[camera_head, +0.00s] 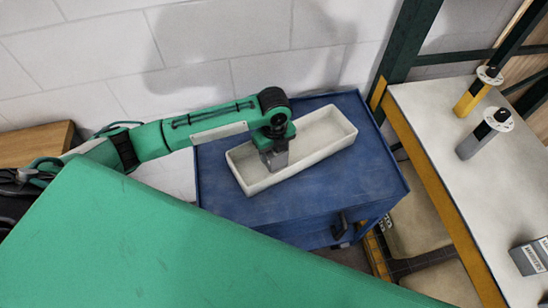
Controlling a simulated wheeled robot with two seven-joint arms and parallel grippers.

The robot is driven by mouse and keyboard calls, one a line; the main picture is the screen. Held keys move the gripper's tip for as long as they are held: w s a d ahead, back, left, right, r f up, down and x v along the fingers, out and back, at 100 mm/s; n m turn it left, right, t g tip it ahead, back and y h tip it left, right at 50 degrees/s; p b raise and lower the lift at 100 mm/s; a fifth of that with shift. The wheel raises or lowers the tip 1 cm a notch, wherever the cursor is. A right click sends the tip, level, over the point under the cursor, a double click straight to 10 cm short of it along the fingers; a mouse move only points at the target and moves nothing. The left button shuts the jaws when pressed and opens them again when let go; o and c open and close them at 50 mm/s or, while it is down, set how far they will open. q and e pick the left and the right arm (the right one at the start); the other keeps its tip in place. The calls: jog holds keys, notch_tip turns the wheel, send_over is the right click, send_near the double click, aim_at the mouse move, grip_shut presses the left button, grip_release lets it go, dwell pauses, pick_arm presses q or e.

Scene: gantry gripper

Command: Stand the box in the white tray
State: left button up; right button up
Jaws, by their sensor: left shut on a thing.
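The white tray (318,133) is a long, shallow, open trough lying at a slant on the blue cart. My left arm reaches in from the left, and its gripper (273,147) points down over the left half of the tray. It is shut on a grey box (275,160), which looks about upright, with its lower part inside the tray walls. I cannot tell whether the box touches the tray floor. The fingertips are small and hard to make out from above. My right gripper is not in view.
The blue cart top (225,190) has free room around the tray. At the right, a white-topped table (435,120) carries a yellow post (472,98), a grey post (476,142) and grey labelled boxes (528,258). A dark green frame post (405,45) stands behind.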

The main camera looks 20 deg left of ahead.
pick_arm(q)
jog(key=shift+f, duration=0.6)
notch_tip(320, 180, down, 4)
jog(key=shift+f+p, duration=0.1)
jog(key=shift+p, duration=0.3)
jog(key=shift+f, duration=0.1)
jog(key=o, duration=1.2)
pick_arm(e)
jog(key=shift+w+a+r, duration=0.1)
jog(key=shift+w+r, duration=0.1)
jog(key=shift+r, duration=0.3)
pick_arm(q)
notch_tip(320, 180, up, 11)
jog(key=b, duration=0.2)
jog(key=shift+b, duration=0.35)
jog(key=shift+r, duration=0.65)
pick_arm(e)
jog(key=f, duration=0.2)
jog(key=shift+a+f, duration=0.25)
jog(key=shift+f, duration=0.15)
